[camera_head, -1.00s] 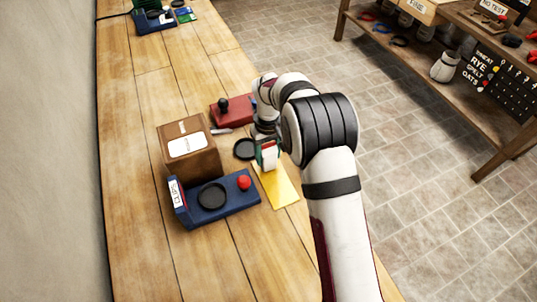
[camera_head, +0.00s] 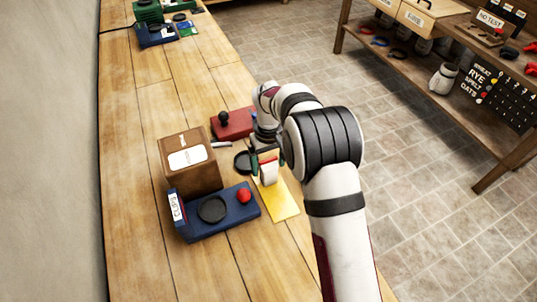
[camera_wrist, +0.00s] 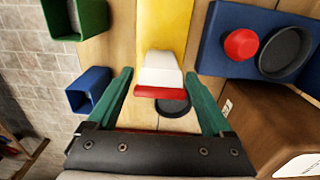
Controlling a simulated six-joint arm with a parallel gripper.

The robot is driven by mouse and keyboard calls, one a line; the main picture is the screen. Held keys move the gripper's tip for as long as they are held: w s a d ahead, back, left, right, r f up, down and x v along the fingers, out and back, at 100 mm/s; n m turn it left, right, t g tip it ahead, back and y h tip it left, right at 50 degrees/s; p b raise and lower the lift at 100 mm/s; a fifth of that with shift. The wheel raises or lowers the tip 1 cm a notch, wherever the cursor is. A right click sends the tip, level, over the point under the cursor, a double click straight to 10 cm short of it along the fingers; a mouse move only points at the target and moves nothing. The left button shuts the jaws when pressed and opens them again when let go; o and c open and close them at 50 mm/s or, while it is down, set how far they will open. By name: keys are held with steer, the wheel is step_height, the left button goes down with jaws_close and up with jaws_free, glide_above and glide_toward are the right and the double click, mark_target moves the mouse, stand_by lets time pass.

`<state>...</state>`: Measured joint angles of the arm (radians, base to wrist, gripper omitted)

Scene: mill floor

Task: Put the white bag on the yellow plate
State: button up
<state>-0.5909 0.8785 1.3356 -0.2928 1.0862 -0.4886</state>
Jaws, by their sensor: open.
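The white bag (camera_head: 269,174) stands at the far end of the yellow plate (camera_head: 279,204) in the head view. In the wrist view the white bag (camera_wrist: 160,72) shows a red band at its near end, with the yellow plate (camera_wrist: 165,22) beneath and beyond it. My gripper (camera_head: 268,157) is at the bag's upper part. In the wrist view my gripper (camera_wrist: 160,78) is open, one green finger on each side of the bag, with visible gaps. The bag's underside is hidden.
A blue device (camera_head: 225,224) with a red knob (camera_head: 243,195) and black pan is left of the plate. A brown box (camera_head: 176,160), a black disc (camera_head: 242,162) and a red device (camera_head: 230,126) stand nearby. Green (camera_wrist: 77,18) and blue (camera_wrist: 88,90) bins show in the wrist view.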

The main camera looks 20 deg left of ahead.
step_height(320, 180, up, 10)
steer(key=shift+f, duration=0.2)
steer(key=s+d+r+m, duration=0.3)
steer(key=s+d+r, duration=0.1)
steer(key=d, duration=0.3)
steer(key=s+d+r+m, duration=0.3)
steer(key=s+d+r, duration=0.15)
steer(key=d, duration=0.35)
steer(key=s+d+f+m+y, duration=0.1)
steer(key=s+d+m, duration=0.3)
steer(key=s, duration=0.5)
steer(key=s+d+f+m, duration=0.1)
steer(key=s+d+m, duration=0.3)
steer(key=s, duration=0.6)
steer(key=shift+s+d+m+y, duration=0.3)
steer(key=shift+d+y, duration=0.1)
steer(key=shift+d, duration=0.1)
